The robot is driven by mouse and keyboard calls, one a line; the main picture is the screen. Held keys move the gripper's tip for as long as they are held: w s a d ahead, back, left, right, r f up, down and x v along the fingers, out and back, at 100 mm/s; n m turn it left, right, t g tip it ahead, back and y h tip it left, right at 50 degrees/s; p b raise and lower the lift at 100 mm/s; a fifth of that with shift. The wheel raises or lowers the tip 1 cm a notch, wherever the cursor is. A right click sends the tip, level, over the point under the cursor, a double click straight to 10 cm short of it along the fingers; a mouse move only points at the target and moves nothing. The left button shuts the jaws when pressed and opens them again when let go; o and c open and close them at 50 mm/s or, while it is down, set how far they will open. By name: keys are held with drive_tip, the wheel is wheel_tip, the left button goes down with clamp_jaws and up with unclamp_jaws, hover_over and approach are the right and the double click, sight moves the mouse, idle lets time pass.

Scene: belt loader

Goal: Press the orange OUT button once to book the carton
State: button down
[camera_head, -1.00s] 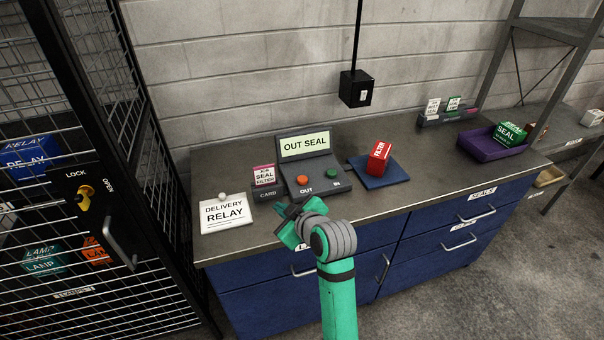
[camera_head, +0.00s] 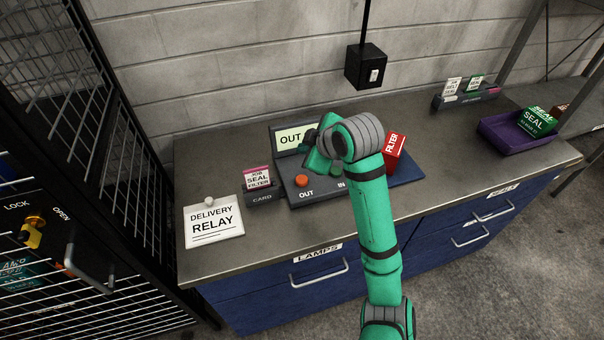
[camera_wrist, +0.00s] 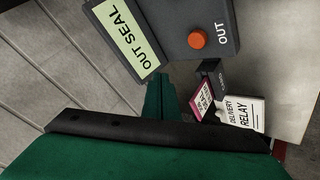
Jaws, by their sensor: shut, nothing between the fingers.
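The orange OUT button (camera_head: 301,181) is a round cap on the left of a dark console (camera_head: 318,192) on the bench. The console's screen (camera_head: 290,138) shows "OUT", the rest hidden by my arm; the wrist view shows the screen (camera_wrist: 125,35) reading "OUT SEAL". My gripper (camera_head: 312,150) is above the console, up and right of the orange button and apart from it. In the wrist view the button (camera_wrist: 197,39) is uncovered beyond the shut fingers (camera_wrist: 160,98). The red FILTER carton (camera_head: 395,152) sits on a blue pad (camera_head: 408,175), partly hidden by my arm.
A purple tray (camera_head: 508,137) with a green SEAL carton (camera_head: 538,122) is at the right. A mesh cage stands at the left. A switch box (camera_head: 367,66) hangs behind.

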sight(304, 182)
drive_tip(key=shift+f, duration=4.45)
drive_tip(key=shift+f, duration=0.4)
drive_tip(key=shift+f, duration=0.55)
drive_tip(key=shift+r, duration=1)
